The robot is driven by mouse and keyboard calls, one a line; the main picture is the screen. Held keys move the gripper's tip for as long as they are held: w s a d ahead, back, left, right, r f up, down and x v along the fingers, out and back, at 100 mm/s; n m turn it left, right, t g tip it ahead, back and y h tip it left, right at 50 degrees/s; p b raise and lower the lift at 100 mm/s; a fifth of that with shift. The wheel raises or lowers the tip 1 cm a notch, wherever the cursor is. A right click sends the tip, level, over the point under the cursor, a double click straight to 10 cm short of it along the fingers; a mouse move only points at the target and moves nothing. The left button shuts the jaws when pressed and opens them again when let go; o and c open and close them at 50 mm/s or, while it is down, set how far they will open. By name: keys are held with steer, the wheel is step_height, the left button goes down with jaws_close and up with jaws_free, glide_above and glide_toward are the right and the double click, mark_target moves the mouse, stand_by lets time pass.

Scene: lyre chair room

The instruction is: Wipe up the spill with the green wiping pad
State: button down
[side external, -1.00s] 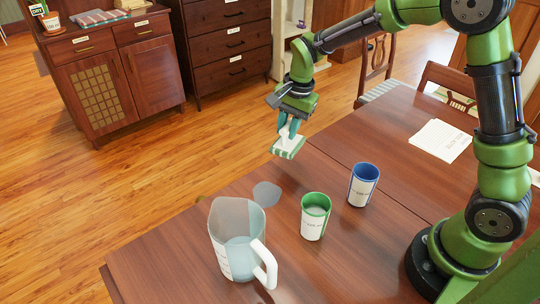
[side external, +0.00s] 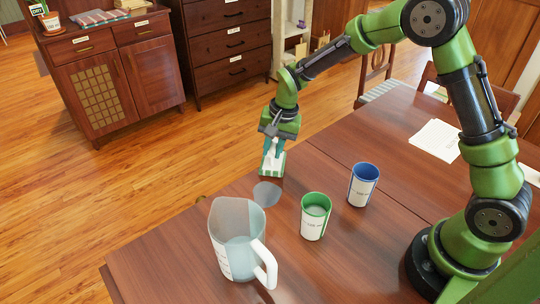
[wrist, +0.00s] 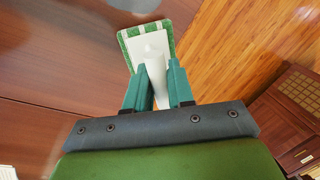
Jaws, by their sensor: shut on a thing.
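My gripper (side external: 272,150) is shut on the white handle of the green wiping pad (side external: 271,172), close to the table's far left edge. The pad has a green and white striped base, and in the wrist view the pad (wrist: 149,36) sits beyond the fingertips of my gripper (wrist: 155,82). The spill (side external: 267,194) is a grey, roundish patch on the table, just in front of the pad in the side view. I cannot tell whether the pad touches the table.
A clear jug (side external: 238,245) with a white handle stands near the spill. A green cup (side external: 315,216) and a blue cup (side external: 363,185) stand to its right. Papers (side external: 437,139) lie at the back right of the wooden table (side external: 170,262). Chairs stand behind.

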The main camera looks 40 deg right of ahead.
mark_target(282, 169)
steer(key=a, duration=1)
steer(key=a+f, duration=0.1)
steer(key=a, duration=0.4)
steer(key=shift+s+a+f, duration=0.1)
steer(key=shift+a, duration=0.05)
steer(key=s, duration=0.4)
steer(key=d, duration=1.5)
steer(key=shift+w+d, duration=0.1)
steer(key=shift+s+d, duration=0.15)
steer(key=shift+s, duration=0.15)
steer(key=s, duration=0.3)
steer(key=shift+s, duration=0.35)
steer(key=a, duration=1.5)
steer(key=shift+w+a, duration=0.1)
steer(key=s, duration=0.3)
steer(key=shift+s, duration=0.3)
steer(key=shift+s+d, duration=0.2)
steer(key=shift+d, duration=0.1)
steer(key=d, duration=1.4)
steer(key=shift+d, duration=0.4)
step_height(282, 169, up, 8)
steer(key=shift+a, duration=0.15)
